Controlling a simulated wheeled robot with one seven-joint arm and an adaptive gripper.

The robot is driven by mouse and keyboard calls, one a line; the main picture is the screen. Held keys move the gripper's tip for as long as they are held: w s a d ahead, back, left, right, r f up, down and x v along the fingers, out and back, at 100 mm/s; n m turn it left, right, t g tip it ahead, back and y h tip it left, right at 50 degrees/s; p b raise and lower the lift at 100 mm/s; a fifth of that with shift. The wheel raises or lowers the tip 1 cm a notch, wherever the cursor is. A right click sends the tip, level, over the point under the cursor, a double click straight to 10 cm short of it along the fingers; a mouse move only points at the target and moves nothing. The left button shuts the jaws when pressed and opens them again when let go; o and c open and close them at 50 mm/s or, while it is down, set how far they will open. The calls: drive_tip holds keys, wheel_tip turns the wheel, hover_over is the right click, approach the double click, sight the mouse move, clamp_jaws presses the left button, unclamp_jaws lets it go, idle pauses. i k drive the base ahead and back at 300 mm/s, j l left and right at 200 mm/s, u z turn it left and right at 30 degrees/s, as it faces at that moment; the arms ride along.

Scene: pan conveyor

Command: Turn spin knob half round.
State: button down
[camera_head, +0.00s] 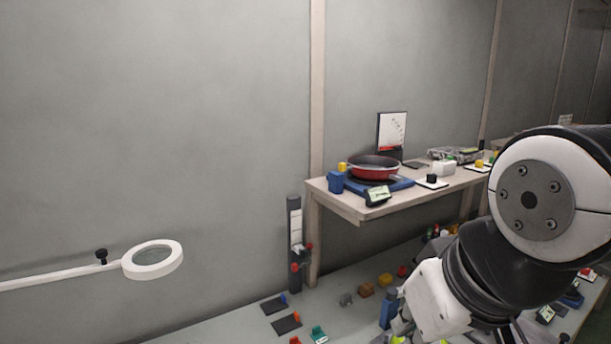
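No part is clearly marked as the spin knob. A small black knob-like piece (432,178) stands on a white plate at the front of the raised bench (350,204). A red pan (374,168) rests on a blue base (392,187) left of it, with a small tilted display (377,196) in front. Another black knob (101,256) sits on the white arm of a ring magnifier at the far left. My arm fills the right side and reaches down past the lower edge. My gripper cannot be made out.
A blue cup (335,182) stands on the bench's left end. Several small coloured blocks and dark plates (286,323) lie on the lower surface. The ring magnifier (153,260) juts in from the left.

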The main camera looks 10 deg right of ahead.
sight(430, 178)
drive_tip(key=k+l, duration=0.15)
drive_tip(key=l, duration=0.2)
drive_tip(key=k+l, duration=0.15)
drive_tip(key=l, duration=1.05)
drive_tip(key=k+l+u, duration=0.15)
drive_tip(key=l, duration=0.65)
